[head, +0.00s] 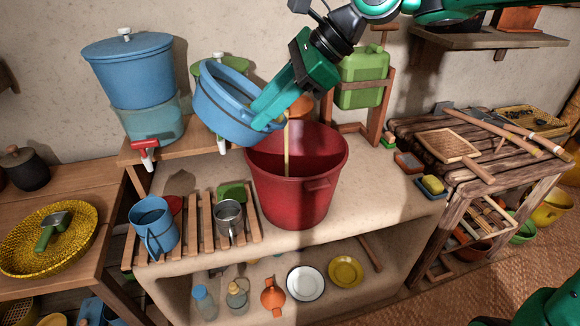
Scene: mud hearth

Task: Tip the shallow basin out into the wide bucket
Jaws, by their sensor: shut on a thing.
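The shallow basin (222,112) is blue and hangs tilted above the wide bucket's left rim, its low side toward the right. My gripper (268,114) is green and shut on the basin's right side. The wide bucket (292,190) is dark red and stands upright on the pale ledge. A thin yellowish stream (286,150) runs down from near the basin's low edge and the fingertips into the bucket. The inside of the basin is only partly visible, and the bottom of the bucket is hidden.
A blue water dispenser (130,70) with a red tap stands behind left on a wooden shelf. A blue jug (153,226) and a metal mug (229,218) stand on a slatted rack left of the bucket. A green jerrycan (362,76) is behind right.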

